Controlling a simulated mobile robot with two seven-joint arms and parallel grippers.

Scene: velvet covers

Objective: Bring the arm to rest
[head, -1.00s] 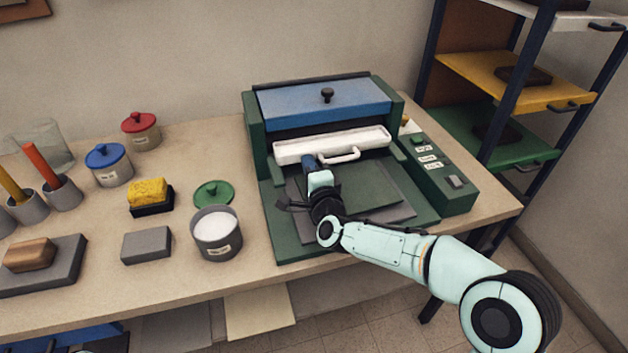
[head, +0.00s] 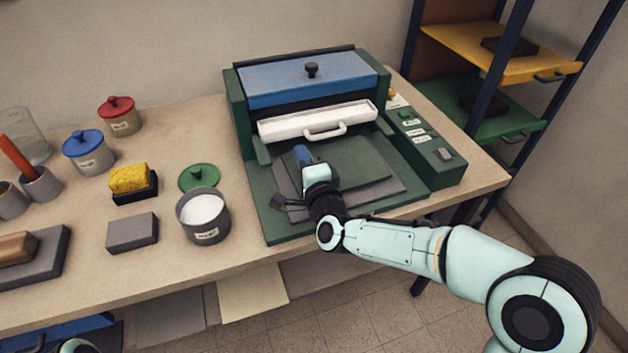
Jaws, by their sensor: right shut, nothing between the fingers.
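My right arm (head: 400,245) comes in from the lower right and reaches over the front of a green machine (head: 262,218). My right gripper (head: 303,154) is shut and empty, above the dark plates (head: 380,187) on the machine's bed.
Left of the machine stand an open grey pot (head: 204,232) of white stuff, a green lid (head: 199,178), a grey block (head: 132,232), a yellow sponge (head: 129,178) and lidded jars (head: 89,158). A shelf rack (head: 497,80) stands at the right. Floor is clear before the table.

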